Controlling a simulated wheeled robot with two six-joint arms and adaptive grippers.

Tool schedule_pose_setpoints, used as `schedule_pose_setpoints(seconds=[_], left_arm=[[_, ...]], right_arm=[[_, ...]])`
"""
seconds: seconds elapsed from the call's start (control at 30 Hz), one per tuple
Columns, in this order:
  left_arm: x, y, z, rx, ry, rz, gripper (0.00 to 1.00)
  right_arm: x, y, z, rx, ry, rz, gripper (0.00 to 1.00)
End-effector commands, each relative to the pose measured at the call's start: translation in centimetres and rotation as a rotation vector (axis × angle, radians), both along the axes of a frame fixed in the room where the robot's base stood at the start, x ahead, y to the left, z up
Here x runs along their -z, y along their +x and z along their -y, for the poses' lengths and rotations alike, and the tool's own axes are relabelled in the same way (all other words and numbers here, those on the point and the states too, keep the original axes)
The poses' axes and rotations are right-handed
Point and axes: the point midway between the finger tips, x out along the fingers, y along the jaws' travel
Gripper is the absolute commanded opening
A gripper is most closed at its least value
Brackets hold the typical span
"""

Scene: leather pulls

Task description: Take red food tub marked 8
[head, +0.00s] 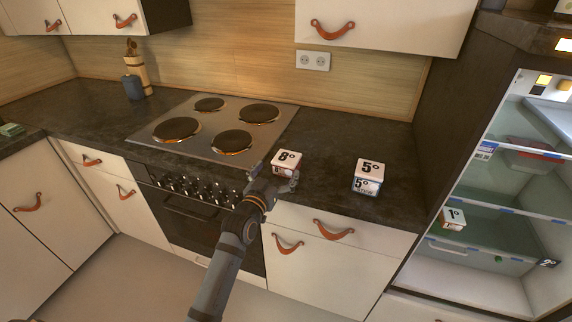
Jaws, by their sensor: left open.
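The food tub marked 8 (287,158) stands on the dark counter to the right of the hob, with a white top and a partly hidden front that looks reddish. My left gripper (275,178) is open, at the tub's near side, and overlaps its lower front in the head view. I cannot tell whether the fingers touch the tub. My right gripper is not in view.
A tub marked 5 (368,177) stands farther right on the counter (325,172). The hob (215,126) is left of the tubs. An open fridge (480,175) at the right holds a tub marked 1 (453,218) and a reddish container (522,156).

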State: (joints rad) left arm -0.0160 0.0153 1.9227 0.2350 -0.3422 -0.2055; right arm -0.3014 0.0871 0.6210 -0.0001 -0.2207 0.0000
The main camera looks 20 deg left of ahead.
Motion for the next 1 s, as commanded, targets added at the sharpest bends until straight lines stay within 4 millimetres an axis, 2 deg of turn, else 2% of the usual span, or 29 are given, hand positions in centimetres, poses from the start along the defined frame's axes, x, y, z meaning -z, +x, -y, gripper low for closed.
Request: schedule_pose_setpoints(seconds=[0.1, 0.27, 0.53, 0.8, 1.0], left_arm=[[0.0, 1.0, 0.1, 0.0, 0.0, 0.0, 0.97], [-0.2, 1.6, 0.2, 0.0, 0.0, 0.0, 0.97], [-0.3, 5.8, 0.8, 0.0, 0.001, 0.0, 0.97], [-0.2, 6.2, 0.9, 0.0, 0.001, -0.001, 0.97], [-0.2, 6.2, 0.9, 0.0, 0.001, -0.001, 0.7]], right_arm=[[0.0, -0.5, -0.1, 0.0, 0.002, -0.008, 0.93], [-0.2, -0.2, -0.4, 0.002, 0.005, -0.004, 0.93], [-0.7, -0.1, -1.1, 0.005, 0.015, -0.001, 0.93], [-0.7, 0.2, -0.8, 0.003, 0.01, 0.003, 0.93], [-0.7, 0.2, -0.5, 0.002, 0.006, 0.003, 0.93]])
